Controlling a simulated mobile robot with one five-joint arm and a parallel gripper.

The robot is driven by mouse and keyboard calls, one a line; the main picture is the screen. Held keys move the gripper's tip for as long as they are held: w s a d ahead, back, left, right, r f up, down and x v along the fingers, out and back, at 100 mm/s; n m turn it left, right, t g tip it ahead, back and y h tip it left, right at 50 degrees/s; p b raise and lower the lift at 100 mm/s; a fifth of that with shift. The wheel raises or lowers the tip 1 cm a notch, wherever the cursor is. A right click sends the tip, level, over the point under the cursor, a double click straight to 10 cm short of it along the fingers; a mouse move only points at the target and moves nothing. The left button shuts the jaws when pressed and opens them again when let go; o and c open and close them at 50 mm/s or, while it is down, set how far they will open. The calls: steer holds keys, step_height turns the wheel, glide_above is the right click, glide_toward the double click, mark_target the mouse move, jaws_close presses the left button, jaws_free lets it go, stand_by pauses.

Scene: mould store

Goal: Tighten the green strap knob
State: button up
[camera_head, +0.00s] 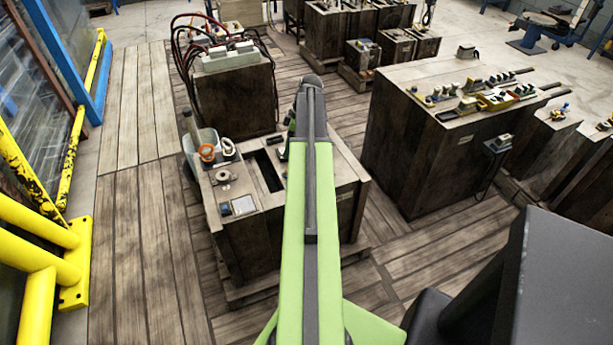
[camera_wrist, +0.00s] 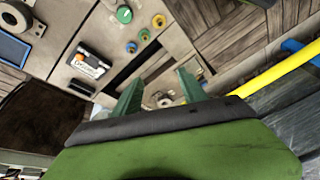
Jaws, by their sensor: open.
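A round green knob (camera_wrist: 124,14) shows at the top of the wrist view, on the pale top of a bench-like block (camera_wrist: 60,30). It is likely the strap knob; no strap can be made out beside it. My gripper (camera_wrist: 158,77) is open, with its two dark green fingers apart and nothing held between them. The knob lies beyond the fingertips, up and to the left in the picture, not touching them. In the head view my arm crosses the block (camera_head: 230,238), and I cannot make out the green knob there.
In the head view a clear bin (camera_head: 198,142) stands behind. Yellow rails (camera_head: 50,245) line the left; plank floor (camera_head: 150,240) lies between.

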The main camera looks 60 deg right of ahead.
steer(key=s+d+n+t, duration=0.1)
steer(key=s+d, duration=0.9)
steer(key=b+x, duration=1.6)
steer(key=shift+a+f, duration=0.1)
steer(key=shift+f, duration=0.3)
steer(key=shift+w+a+f, duration=0.1)
steer(key=shift+w+f, duration=0.15)
steer(key=shift+f, duration=0.05)
steer(key=shift+r, duration=0.1)
